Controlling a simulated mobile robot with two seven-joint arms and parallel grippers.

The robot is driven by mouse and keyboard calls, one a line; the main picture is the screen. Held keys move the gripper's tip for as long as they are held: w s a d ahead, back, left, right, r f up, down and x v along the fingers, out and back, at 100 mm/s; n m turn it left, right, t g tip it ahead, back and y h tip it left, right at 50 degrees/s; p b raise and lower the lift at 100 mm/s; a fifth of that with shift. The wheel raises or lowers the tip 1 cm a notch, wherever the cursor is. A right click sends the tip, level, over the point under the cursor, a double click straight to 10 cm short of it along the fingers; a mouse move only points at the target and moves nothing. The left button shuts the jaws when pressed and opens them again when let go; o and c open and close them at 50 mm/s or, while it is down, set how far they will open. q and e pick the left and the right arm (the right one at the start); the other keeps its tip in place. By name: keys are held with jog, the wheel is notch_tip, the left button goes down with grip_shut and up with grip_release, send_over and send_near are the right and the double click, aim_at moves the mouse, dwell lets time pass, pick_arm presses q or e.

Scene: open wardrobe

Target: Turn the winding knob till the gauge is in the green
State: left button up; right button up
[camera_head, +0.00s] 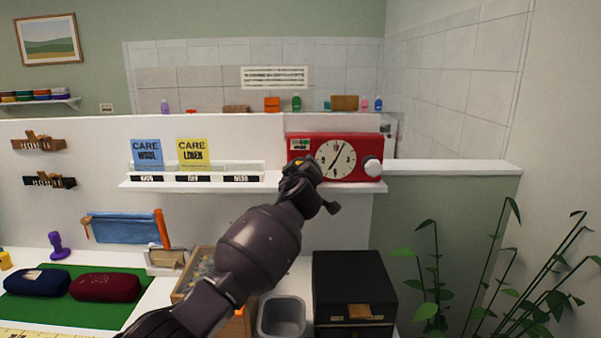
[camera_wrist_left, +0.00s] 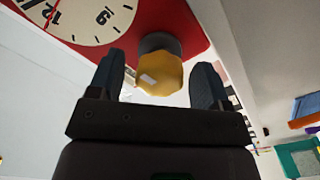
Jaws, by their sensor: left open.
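A red clock box (camera_head: 352,146) with a white dial (camera_head: 336,158) and a white knob (camera_head: 372,167) on its right stands on the white ledge. A small strip with green on it (camera_head: 300,144), perhaps the gauge, is at its upper left; its reading is too small to tell. My left gripper (camera_head: 300,168) is in front of the box's lower left. The left wrist view shows a yellow faceted knob (camera_wrist_left: 160,74) on a dark stem, between the open fingers of my left gripper (camera_wrist_left: 158,82). Gaps show on both sides. In the head view the gripper mostly hides this knob.
Blue (camera_head: 147,153) and yellow (camera_head: 193,152) care cards stand on the ledge left of the box. Below are a black box (camera_head: 352,275), a grey bin (camera_head: 282,318) and a wooden tray (camera_head: 190,275). A plant (camera_head: 436,290) stands at right.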

jog(key=shift+s, duration=0.15)
pick_arm(q)
jog(key=shift+c, duration=1.7)
jog(key=c, duration=0.6)
pick_arm(e)
jog(key=shift+s+f, duration=0.15)
jog(key=shift+f, duration=0.05)
pick_arm(q)
jog(key=shift+f, duration=0.1)
pick_arm(e)
jog(key=shift+f, duration=0.1)
